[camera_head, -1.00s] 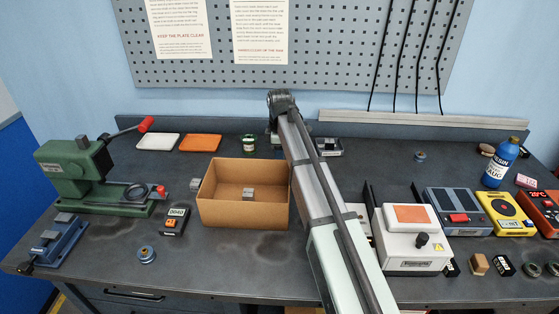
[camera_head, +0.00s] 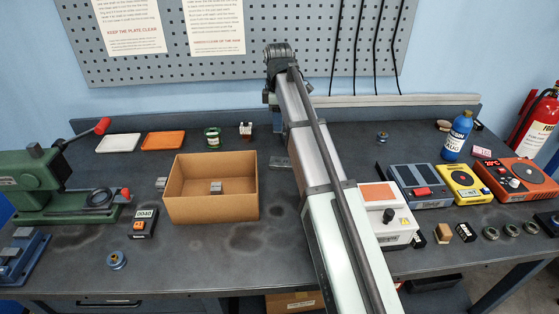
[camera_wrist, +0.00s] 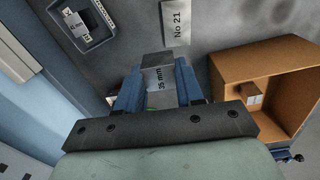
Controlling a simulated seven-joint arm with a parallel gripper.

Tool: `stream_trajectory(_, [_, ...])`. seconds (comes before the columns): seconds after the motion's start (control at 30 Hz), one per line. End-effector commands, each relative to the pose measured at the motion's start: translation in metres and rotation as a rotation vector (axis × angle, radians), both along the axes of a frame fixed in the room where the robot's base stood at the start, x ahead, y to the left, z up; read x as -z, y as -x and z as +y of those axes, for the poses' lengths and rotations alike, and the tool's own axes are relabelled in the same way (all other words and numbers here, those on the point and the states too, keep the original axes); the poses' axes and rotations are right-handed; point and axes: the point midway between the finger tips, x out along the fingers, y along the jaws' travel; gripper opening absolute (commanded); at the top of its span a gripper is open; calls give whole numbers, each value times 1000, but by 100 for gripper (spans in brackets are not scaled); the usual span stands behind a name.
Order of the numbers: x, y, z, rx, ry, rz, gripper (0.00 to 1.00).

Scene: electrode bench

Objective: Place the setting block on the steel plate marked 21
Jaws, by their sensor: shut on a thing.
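My gripper (camera_wrist: 160,82) is shut on a grey setting block (camera_wrist: 158,72) marked 35 mm, between its blue fingers. The steel plate (camera_wrist: 176,22), marked No 21, lies on the bench just beyond the block in the wrist view. No gap or contact between block and plate can be judged. In the head view the plate (camera_head: 281,163) shows partly, right of the cardboard box and beside my arm. There my arm hides the held block and most of the gripper.
A dark tray (camera_wrist: 96,34) with a marked block lies upper left there.

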Motion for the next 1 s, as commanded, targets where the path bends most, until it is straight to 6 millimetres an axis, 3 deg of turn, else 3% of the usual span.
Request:
stream_trajectory(0.03, [0,14,-8,-5,0,1,0])
stream_trajectory(0.17, [3,31,-10,-63,5,19,0])
stream_trajectory(0.37, [8,31,-9,-122,7,34,0])
stream_trajectory(0.7, [57,32,-9,-124,7,34,0])
stream_trajectory(1.0, [80,32,-9,-124,7,33,0])
